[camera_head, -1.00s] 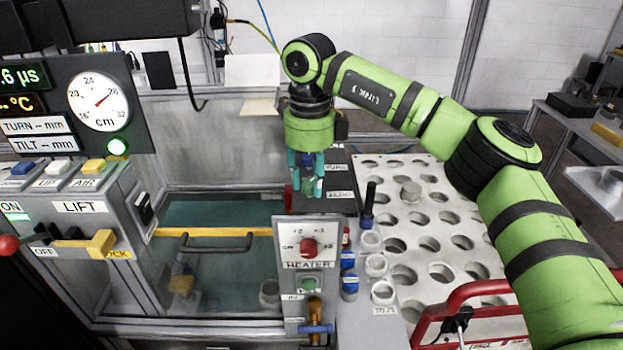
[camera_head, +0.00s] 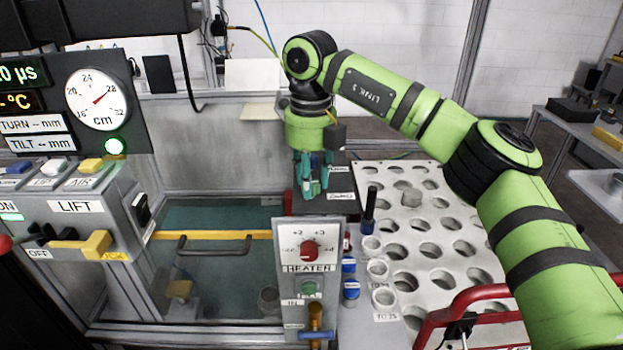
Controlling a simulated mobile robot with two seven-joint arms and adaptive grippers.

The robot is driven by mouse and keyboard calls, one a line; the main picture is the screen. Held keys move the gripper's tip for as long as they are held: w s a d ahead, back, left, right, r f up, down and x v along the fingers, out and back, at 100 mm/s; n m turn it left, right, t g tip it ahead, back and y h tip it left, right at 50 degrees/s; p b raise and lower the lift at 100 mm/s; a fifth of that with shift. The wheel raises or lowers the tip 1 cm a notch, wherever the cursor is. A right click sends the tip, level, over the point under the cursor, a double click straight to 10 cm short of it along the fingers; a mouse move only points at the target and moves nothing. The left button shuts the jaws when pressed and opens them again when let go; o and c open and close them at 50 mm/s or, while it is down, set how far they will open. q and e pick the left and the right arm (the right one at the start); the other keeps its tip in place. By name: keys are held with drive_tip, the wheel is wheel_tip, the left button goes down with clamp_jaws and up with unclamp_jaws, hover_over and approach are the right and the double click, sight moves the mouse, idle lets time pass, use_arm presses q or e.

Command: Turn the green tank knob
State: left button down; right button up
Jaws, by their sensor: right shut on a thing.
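My right gripper (camera_head: 312,188) points straight down over the dark labelled box (camera_head: 341,200) at the back right of the tank. Its teal fingers are shut on the green tank knob, which the fingers now almost wholly hide. A second, smaller green knob (camera_head: 309,288) sits on the front of the heater panel, below the red dial, apart from the gripper. My left gripper is not in view.
The tank (camera_head: 225,217) with its yellow bar and handle lies left of the gripper. The heater panel (camera_head: 310,236) stands in front. A plate with many holes (camera_head: 433,217) lies right, beside blue-capped vials (camera_head: 349,265). A red rail (camera_head: 447,303) is at front right.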

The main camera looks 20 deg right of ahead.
drive_tip(key=shift+w+r+m, duration=0.15)
drive_tip(key=shift+r+m, duration=0.15)
drive_tip(key=shift+m, duration=0.1)
drive_tip(key=o, duration=1.1)
drive_tip(key=shift+o, duration=0.2)
drive_tip(key=shift+w+f, duration=0.15)
drive_tip(key=shift+f, duration=0.05)
drive_tip(key=shift+r, duration=0.2)
wheel_tip(320, 180, up, 12)
drive_tip(key=shift+f, duration=0.2)
